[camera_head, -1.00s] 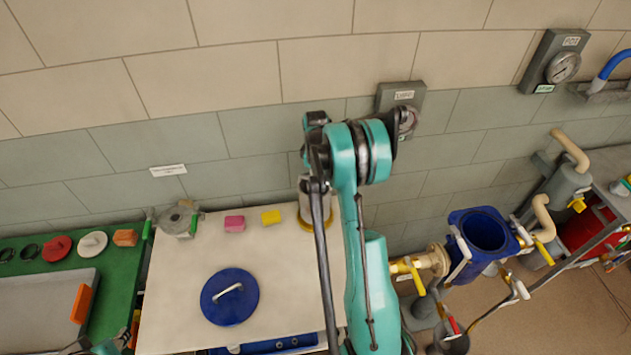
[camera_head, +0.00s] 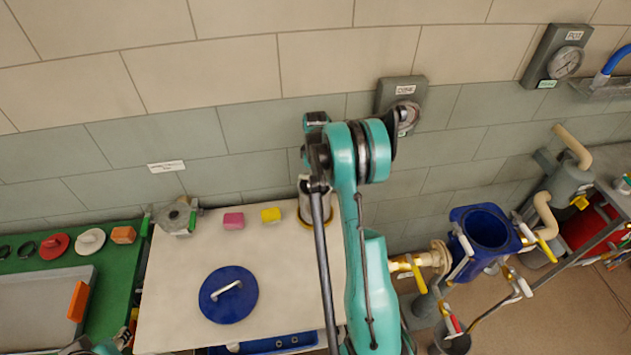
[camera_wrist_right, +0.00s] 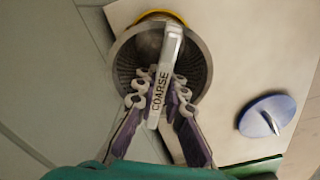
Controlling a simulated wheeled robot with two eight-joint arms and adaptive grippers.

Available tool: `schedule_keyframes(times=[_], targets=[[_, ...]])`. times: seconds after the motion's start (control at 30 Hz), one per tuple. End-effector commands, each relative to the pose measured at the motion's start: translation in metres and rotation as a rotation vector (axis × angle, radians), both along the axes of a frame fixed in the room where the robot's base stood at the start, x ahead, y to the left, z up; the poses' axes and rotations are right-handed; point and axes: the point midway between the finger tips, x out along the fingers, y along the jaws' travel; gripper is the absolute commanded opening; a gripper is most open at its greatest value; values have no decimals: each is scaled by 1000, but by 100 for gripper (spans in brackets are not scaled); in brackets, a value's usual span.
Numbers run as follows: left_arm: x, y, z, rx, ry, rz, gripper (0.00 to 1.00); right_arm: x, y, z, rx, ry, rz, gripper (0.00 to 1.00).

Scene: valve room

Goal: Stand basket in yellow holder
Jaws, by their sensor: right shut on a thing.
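The basket (camera_wrist_right: 199,62) is a grey mesh cup with a flat bar handle marked COARSE. My right gripper (camera_wrist_right: 157,100) is shut on that handle in the wrist view. The yellow holder (camera_wrist_right: 158,15) shows as a curved yellow rim at the basket's far edge. In the head view, the yellow holder (camera_head: 304,226) sits low around the pale basket (camera_head: 306,205) at the bench's back right, partly behind my right arm. The basket looks upright; I cannot tell whether it is fully seated. My right gripper is hidden there. Parts of my left arm show at the lower left, its fingers unclear.
A blue lid (camera_head: 229,295) lies on the pale bench (camera_head: 170,300). A green table (camera_head: 120,260) is left; a blue vessel (camera_head: 487,230) with piping is right.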

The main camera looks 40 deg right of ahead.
Motion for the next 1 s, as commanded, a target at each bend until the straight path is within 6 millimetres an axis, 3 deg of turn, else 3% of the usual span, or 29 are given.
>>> schedule_keyframes(times=[1.0], targets=[[0,0,-7,0,0,0,31,0,0,-6,0,0,0,0]])
